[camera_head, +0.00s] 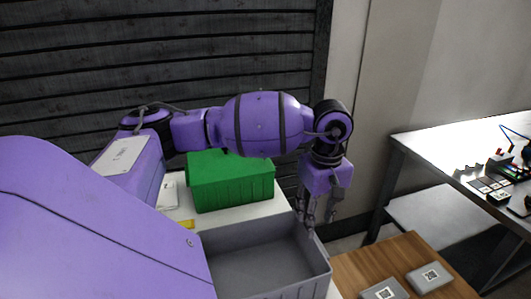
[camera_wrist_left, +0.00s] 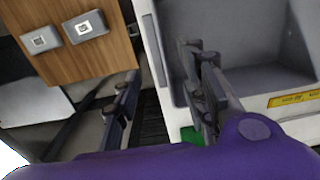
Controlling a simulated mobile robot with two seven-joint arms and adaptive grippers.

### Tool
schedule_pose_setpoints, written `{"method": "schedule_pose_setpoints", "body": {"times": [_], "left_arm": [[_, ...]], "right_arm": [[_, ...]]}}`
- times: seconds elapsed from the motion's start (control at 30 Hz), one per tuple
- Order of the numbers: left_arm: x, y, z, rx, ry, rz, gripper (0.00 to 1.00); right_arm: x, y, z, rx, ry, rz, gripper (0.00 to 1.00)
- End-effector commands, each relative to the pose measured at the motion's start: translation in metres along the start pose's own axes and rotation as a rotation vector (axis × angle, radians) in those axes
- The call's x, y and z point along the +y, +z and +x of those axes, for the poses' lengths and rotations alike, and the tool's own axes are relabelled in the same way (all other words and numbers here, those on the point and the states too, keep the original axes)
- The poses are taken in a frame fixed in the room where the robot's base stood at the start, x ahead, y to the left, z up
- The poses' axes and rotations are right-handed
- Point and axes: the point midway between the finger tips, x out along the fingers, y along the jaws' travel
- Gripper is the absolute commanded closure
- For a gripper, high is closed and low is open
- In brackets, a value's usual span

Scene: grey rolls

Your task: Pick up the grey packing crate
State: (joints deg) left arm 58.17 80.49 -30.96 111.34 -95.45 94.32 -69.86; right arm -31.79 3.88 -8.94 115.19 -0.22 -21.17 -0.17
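The grey packing crate (camera_head: 247,238) stands open-topped and empty-looking on a white surface at the lower middle of the head view. My purple arm hides its left part. In the left wrist view its inside (camera_wrist_left: 245,38) fills the upper right. My left gripper (camera_head: 315,213) points down at the crate's far right corner. In the left wrist view the left gripper (camera_wrist_left: 160,78) has its fingers wide apart, one on the outer side of the crate's wall and one on the inner side. I cannot tell whether they touch it. My right gripper is not in view.
A green crate (camera_head: 232,186) stands just behind the grey one. A wooden surface (camera_head: 402,262) with two small grey coded boxes (camera_head: 430,277) lies to the right. A white table (camera_head: 440,150) with small items is farther right. A dark slatted wall (camera_head: 75,75) is behind.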

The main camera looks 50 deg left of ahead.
Motion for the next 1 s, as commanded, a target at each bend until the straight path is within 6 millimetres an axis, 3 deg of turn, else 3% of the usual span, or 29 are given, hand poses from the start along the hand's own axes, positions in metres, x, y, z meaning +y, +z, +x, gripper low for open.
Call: {"method": "schedule_pose_setpoints", "body": {"times": [0.27,0.53,0.87,1.0], "left_arm": [[0.001,0.001,0.029,-0.003,-0.001,0.0,0.61],[0.005,-0.001,0.067,-0.003,-0.002,-0.001,0.61],[0.006,-0.001,0.077,-0.002,0.0,0.001,0.61],[0.006,-0.001,0.076,-0.002,0.0,0.0,0.78]], "right_arm": [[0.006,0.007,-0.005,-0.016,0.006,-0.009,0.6],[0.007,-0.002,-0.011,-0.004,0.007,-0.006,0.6],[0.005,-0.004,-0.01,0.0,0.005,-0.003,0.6],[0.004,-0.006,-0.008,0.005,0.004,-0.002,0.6]]}}
